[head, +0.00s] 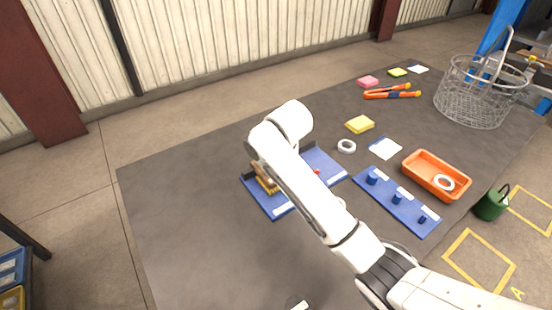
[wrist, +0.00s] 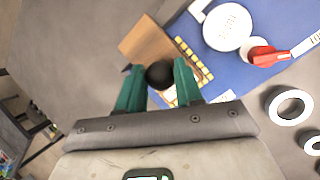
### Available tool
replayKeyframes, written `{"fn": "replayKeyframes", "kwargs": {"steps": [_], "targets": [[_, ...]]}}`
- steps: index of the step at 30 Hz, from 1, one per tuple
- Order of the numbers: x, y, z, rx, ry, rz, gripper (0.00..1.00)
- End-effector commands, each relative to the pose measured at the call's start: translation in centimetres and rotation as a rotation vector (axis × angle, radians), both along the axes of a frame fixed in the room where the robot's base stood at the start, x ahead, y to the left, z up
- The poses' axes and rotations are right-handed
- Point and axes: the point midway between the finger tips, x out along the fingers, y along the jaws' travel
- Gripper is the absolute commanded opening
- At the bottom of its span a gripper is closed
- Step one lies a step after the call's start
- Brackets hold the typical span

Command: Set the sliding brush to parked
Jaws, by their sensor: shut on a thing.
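The sliding brush (wrist: 150,38) has a wooden block, a row of yellow bristles and a round black knob (wrist: 159,75). It sits at the edge of a blue board (wrist: 215,72). In the head view the brush (head: 268,184) is at the left part of the blue board (head: 279,206), partly behind my arm. My gripper (wrist: 157,70) is shut on the black knob, with one green finger on each side. The gripper itself is hidden behind my arm in the head view. A white disc (wrist: 228,27) and a red lever (wrist: 268,57) are on the board, right of the brush.
A blue peg board (head: 415,223) and an orange tray (head: 431,163) stand to the right. A wire basket (head: 470,103) is at the far right. The table's left part is clear.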

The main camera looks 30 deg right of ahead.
Motion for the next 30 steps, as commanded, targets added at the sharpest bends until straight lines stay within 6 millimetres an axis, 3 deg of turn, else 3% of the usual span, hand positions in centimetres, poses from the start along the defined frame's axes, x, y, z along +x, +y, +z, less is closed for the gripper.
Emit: {"fn": "replayKeyframes", "kwargs": {"steps": [4,5,12,22,30], "targets": [[0.1,0.0,0.1,-0.001,-0.004,0.000,0.00],[0.1,0.0,0.2,-0.001,-0.004,0.000,0.37],[0.0,-0.1,0.1,0.000,-0.002,0.000,0.60],[-0.1,-0.1,0.5,0.000,-0.002,0.000,0.60],[-1.9,0.2,4.4,-0.001,-0.005,0.000,0.60]]}}
